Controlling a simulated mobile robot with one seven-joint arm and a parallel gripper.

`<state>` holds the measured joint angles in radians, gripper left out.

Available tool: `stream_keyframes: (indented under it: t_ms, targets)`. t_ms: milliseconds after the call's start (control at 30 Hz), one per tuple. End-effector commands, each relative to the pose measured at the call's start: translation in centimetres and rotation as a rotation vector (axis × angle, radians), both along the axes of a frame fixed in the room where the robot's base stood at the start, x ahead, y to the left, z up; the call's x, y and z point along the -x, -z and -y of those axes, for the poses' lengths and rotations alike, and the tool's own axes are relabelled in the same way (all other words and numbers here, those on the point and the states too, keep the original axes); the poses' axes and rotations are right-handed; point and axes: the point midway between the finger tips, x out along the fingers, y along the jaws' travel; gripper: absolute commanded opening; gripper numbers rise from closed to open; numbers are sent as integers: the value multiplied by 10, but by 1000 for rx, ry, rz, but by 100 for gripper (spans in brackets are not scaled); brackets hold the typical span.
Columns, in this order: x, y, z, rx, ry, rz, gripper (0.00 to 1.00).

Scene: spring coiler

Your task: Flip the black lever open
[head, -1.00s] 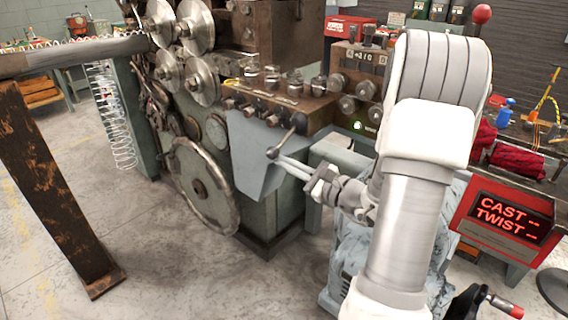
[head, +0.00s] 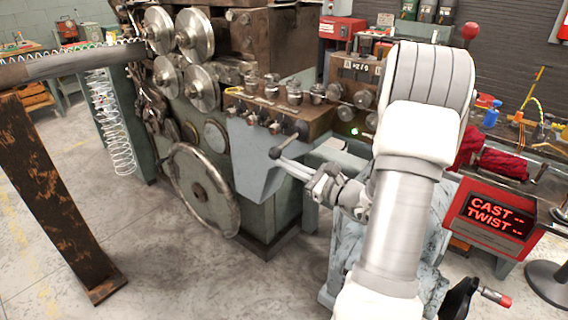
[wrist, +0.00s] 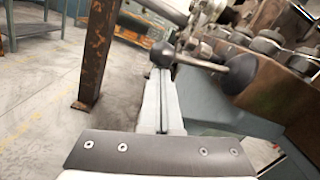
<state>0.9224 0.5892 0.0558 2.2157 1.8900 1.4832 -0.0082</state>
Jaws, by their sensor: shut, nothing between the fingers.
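The black lever (head: 288,140) is a short bar with a dark round knob at each end, at the front of the coiler. In the wrist view its bar (wrist: 200,63) runs across the picture just beyond my fingertips, with a larger knob (wrist: 240,73) at right and a smaller one (wrist: 162,55) at the tips. My gripper (head: 281,162) is shut and empty, its pale fingers reaching left to the lever's lower knob. The fingertips (wrist: 161,72) look very close to that knob; I cannot tell whether they touch it.
The coiler's grey sloping panel (head: 258,160) and large handwheel (head: 203,190) lie left of the lever. A row of small knobs (head: 260,118) sits above. A rusty post (head: 45,195) stands far left. A red display box (head: 495,215) is at right. Floor between post and machine is clear.

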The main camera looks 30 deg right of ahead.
Motion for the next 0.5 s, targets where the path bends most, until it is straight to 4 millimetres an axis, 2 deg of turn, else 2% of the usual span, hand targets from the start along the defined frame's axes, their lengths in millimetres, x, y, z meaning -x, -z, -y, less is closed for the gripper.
stream_keyframes:
  t_ms: [300, 500]
  targets:
    - [2, -31, -4, -212, 0, -76, 0]
    - [3, -44, -6, -353, -1, -127, 0]
